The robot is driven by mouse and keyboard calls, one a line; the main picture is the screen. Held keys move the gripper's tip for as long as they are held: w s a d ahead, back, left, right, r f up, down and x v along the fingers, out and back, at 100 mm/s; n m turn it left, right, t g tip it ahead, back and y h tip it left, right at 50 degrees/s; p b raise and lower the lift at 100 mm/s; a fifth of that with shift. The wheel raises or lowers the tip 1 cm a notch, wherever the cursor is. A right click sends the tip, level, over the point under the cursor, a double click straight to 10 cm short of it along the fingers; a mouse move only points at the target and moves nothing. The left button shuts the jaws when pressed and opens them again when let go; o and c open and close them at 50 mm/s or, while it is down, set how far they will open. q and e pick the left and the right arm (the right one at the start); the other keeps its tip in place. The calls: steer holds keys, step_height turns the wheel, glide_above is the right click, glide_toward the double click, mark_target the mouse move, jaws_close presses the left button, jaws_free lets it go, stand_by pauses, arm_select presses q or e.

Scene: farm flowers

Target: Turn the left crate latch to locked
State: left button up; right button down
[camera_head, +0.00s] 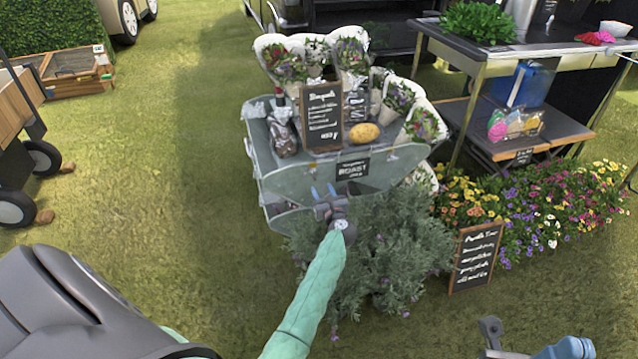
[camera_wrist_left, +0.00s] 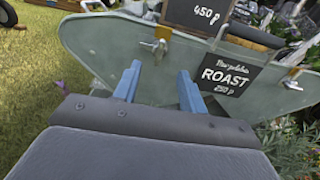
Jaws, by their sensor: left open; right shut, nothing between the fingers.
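The grey-green metal crate (camera_head: 290,184) stands mid-picture in the head view, with a "ROAST" sign (camera_wrist_left: 230,75) on its front. The left latch (camera_wrist_left: 157,46), a small pale metal piece, sits on the crate's front, left of the sign in the left wrist view. Its exact turn angle is hard to read. My left gripper (camera_head: 323,190) is open at the crate front. In the wrist view its blue fingers (camera_wrist_left: 158,85) point toward the left latch, which shows between and beyond their tips; contact is not visible. My right gripper (camera_head: 490,332) is shut and empty at the bottom right.
A second latch (camera_wrist_left: 292,79) sits right of the sign. A price board (camera_head: 321,117), a potato (camera_head: 364,133) and wrapped bouquets (camera_head: 352,55) are on the crate. Lavender (camera_head: 375,250) grows below my left gripper. Open grass (camera_head: 150,190) lies to the left.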

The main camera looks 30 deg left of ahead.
mark_target(315, 175)
arm_select(q)
steer(key=b+x, duration=0.1)
steer(key=x, duration=0.6)
steer(key=shift+w, duration=0.1)
jaws_close()
